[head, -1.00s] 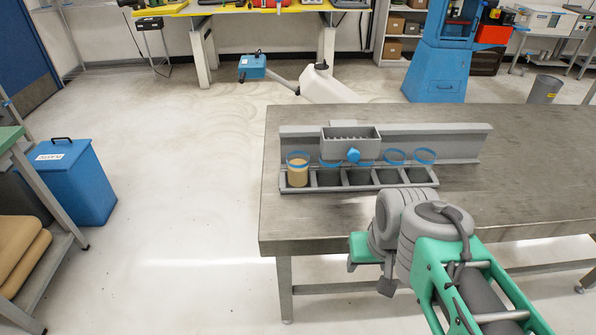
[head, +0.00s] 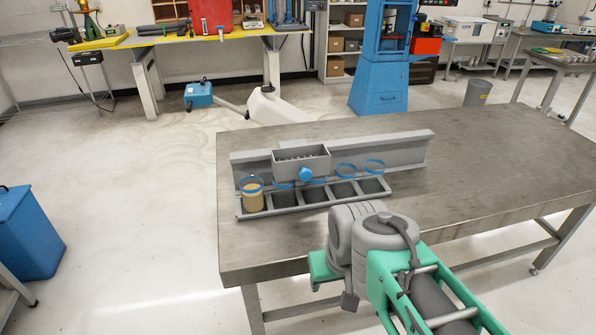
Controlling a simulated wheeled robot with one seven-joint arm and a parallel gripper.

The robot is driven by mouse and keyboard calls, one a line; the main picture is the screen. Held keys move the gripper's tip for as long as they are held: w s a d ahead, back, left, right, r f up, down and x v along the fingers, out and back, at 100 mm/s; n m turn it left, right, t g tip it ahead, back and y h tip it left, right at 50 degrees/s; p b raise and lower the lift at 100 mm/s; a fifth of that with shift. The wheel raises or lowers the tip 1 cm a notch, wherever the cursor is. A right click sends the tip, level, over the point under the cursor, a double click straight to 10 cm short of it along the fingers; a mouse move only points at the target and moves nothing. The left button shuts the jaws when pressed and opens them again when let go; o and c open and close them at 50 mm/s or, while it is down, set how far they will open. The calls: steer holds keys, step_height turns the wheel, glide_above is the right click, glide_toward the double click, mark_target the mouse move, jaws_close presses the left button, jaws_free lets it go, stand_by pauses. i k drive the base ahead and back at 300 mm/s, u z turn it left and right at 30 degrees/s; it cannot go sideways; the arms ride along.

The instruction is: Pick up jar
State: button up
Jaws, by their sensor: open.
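A jar (head: 253,199) with tan contents and a blue band at its top stands upright in the left end compartment of a grey row holder (head: 284,210) on the metal table. Several clear blue-rimmed rings or jars, including one at the right (head: 374,166), show along the same row; whether these hold anything is hard to tell. My gripper (head: 334,292) is at the near side of the table, right of and nearer than the jar, apart from it. It is open and partly hidden by my own wrist. I see nothing held in it.
A grey box with a blue knob (head: 305,174) sits on a grey rail (head: 411,148) behind the row. The metal table (head: 480,160) is clear to the right. A blue bin (head: 28,232) stands on the floor at the left. A blue machine (head: 382,80) stands behind.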

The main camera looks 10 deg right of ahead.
mark_target(251, 186)
steer(key=k, duration=0.45)
steer(key=u, duration=0.55)
steer(key=i, duration=0.4)
steer(key=u, duration=0.8)
steer(key=i, duration=0.45)
steer(key=u, duration=0.35)
